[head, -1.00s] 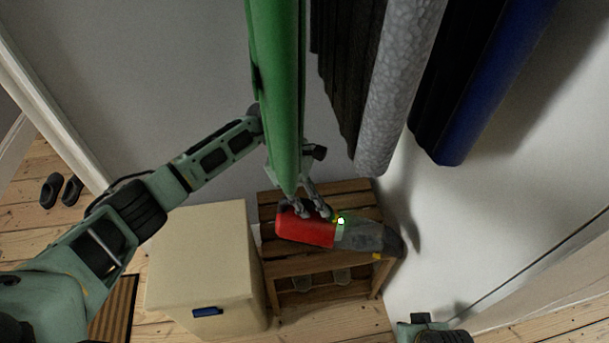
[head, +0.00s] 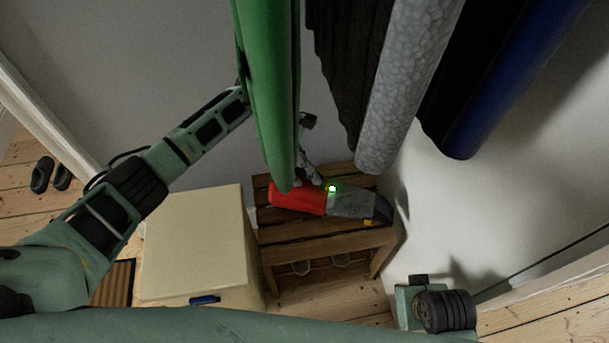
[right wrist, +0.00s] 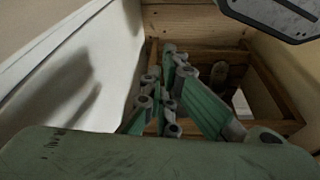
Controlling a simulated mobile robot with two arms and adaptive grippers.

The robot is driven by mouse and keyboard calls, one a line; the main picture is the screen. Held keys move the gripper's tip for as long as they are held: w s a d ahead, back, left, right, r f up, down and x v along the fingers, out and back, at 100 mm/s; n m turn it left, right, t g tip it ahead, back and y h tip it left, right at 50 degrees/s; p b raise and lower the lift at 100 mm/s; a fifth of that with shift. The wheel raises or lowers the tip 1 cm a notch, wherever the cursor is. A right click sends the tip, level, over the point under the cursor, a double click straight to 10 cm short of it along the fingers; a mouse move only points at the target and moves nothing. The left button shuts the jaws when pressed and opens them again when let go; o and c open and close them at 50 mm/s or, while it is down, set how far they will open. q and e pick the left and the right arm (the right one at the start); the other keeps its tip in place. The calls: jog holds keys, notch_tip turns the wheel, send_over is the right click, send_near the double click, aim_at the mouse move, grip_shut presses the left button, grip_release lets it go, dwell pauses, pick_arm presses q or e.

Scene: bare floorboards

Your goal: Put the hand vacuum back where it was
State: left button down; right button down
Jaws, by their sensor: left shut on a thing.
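The hand vacuum (head: 352,204) has a red end on the left, a grey body on the right and a small lit green spot between them. In the head view it lies across the slatted top of a wooden bench (head: 300,246); whether it touches the slats I cannot tell. My left gripper (head: 312,180) is shut on it from above, near the middle, partly hidden by a green hanging roll. My right gripper (right wrist: 175,80) shows in the right wrist view, in front of a wooden slatted frame; its fingers overlap, so its opening is unclear.
A cream box (head: 195,240) with a blue item (head: 205,300) stands left of the bench. A green roll (head: 268,90), a grey textured roll (head: 405,85) and a blue roll (head: 510,85) hang above. Dark shoes (head: 42,174) lie at far left. White wall (head: 470,210) bounds the right.

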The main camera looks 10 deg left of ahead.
pick_arm(q)
jog(key=shift+w+f+b, duration=0.1)
jog(key=shift+f+b, duration=0.2)
jog(key=shift+f, duration=0.55)
pick_arm(e)
jog(key=shift+d+r, duration=0.1)
jog(key=shift+r, duration=1.5)
pick_arm(q)
jog(key=shift+f, duration=0.1)
pick_arm(e)
jog(key=shift+r, duration=0.2)
pick_arm(q)
jog(key=c, duration=1.6)
grip_release()
jog(key=shift+f, duration=0.1)
pick_arm(e)
jog(key=shift+r, duration=0.15)
